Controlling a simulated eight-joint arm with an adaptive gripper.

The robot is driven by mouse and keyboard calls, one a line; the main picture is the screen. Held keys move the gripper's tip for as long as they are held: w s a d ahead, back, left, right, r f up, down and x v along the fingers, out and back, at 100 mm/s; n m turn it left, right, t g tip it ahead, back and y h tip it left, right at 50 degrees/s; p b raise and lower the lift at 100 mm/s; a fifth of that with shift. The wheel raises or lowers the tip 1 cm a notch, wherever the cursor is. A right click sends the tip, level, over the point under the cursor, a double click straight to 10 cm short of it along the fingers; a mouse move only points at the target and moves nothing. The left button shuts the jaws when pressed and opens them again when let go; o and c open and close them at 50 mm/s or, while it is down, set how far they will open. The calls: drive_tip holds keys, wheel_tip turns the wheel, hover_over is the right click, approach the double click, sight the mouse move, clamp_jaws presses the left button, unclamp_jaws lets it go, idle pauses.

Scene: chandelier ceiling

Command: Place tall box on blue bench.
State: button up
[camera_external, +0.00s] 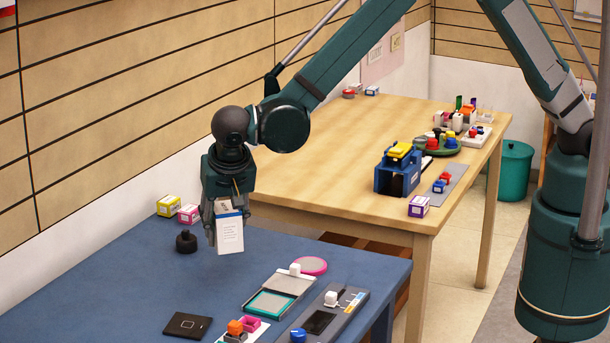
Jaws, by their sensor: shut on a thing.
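A tall white box (230,234) with small print on its front and a blue edge near its top is held upright in my gripper (226,228). My gripper points down and its fingers are shut on the box. The box is over the back part of the blue bench (130,268); I cannot tell whether its bottom touches the surface. The finger on the left shows beside the box; the other finger is partly hidden.
Close left of the box are a dark knob-shaped thing (186,242), a pink box (189,214) and a yellow box (170,206). Trays (279,292), a pink disc (310,265) and a black square (188,326) lie nearer the front. A wooden table (330,150) stands behind.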

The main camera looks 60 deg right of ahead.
sight(229, 213)
drive_tip(key=shift+f, duration=1.7)
drive_tip(key=shift+f, duration=1.9)
drive_tip(key=shift+f+b, duration=0.2)
drive_tip(key=shift+b, duration=0.25)
drive_tip(key=o, duration=1)
drive_tip(key=shift+c, duration=0.2)
drive_tip(key=shift+r, duration=0.2)
drive_tip(key=p+v, duration=0.1)
drive_tip(key=v, duration=1.1)
